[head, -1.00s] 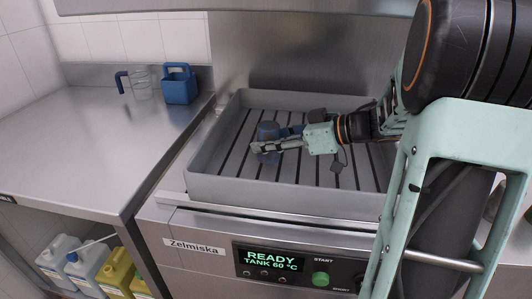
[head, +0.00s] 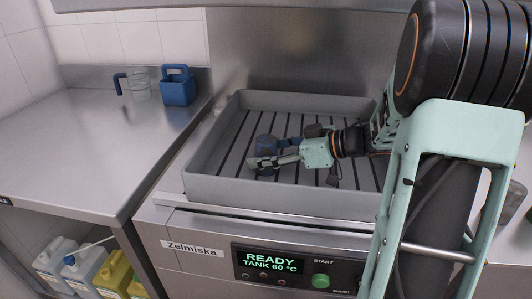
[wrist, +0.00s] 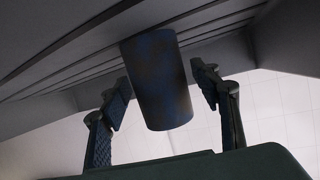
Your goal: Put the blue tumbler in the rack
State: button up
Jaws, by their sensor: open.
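The blue tumbler (head: 265,146) is inside the grey slatted rack (head: 228,187), left of the rack's middle. In the wrist view the tumbler (wrist: 160,80) is a dark blue cylinder with brownish patches, and one end meets the slats. My gripper (head: 263,157) reaches in from the right, low over the slats. In the wrist view its fingers (wrist: 163,88) stand on either side of the tumbler with gaps to both sides, so it is open around the tumbler and not gripping it. In the head view the fingers partly hide the tumbler.
Grey walls surround the rack, with bare slats around my gripper. A clear jug (head: 138,85) with a blue handle and a blue holder (head: 177,86) stand on the steel counter (head: 70,145) at left. A control panel (head: 270,264) faces front. Jerrycans (head: 84,268) sit below the counter.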

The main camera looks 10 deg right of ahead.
jog(key=shift+r, duration=0.15)
jog(key=p+v, duration=0.2)
jog(key=v, duration=1)
